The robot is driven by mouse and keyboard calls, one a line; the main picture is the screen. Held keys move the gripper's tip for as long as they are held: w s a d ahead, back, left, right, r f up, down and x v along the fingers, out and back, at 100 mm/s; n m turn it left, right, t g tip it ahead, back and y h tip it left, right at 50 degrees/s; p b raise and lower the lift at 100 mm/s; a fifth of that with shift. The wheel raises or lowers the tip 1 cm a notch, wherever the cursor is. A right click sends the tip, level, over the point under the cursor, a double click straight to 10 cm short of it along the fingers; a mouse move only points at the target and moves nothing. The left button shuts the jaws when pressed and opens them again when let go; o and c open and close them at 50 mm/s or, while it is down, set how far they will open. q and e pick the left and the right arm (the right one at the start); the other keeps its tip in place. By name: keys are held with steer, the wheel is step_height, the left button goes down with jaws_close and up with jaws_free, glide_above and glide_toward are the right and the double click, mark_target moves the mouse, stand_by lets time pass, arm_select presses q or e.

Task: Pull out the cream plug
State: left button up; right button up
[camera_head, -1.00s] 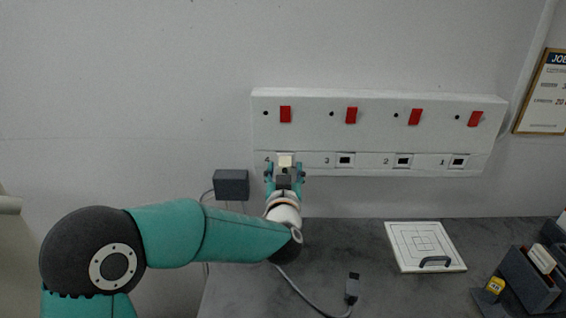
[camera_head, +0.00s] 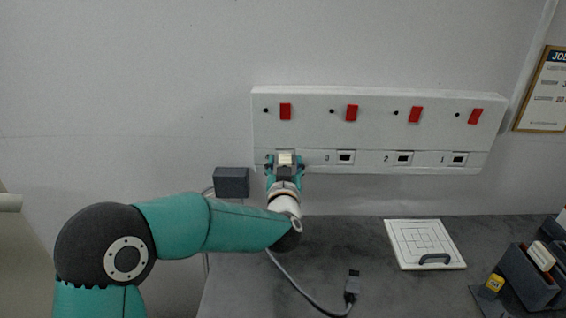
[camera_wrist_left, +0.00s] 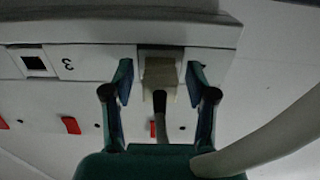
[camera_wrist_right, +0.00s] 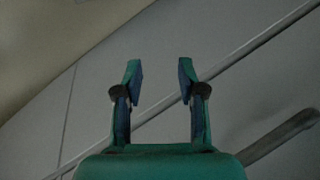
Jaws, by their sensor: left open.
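The cream plug (camera_head: 285,159) sits in the leftmost socket of the white wall panel (camera_head: 380,133), at the panel's lower left. In the left wrist view the plug (camera_wrist_left: 160,68) shows between my fingers, with its cable running down. My left gripper (camera_head: 285,162) is open, one finger on each side of the plug. In the left wrist view the left gripper (camera_wrist_left: 158,82) shows gaps between both fingers and the plug. My right gripper (camera_wrist_right: 155,75) is open and empty in the right wrist view, facing a bare grey surface. It is not in the head view.
The panel has red switches (camera_head: 351,113) above and empty sockets (camera_head: 403,159) to the right. A dark grey box (camera_head: 232,182) is left of my gripper. On the desk (camera_head: 335,240) lie a cable connector (camera_head: 352,284), a white board (camera_head: 425,244) and a dark organiser (camera_head: 529,277).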

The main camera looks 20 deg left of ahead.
stand_by(0.7)
arm_select(q)
steer(key=shift+c, duration=0.3)
jaws_close()
steer(key=shift+s, duration=0.15)
steer(key=b+v, duration=0.2)
steer(key=v, duration=0.3)
steer(key=shift+s+d, duration=0.1)
steer(key=shift+s, duration=0.25)
stand_by(0.8)
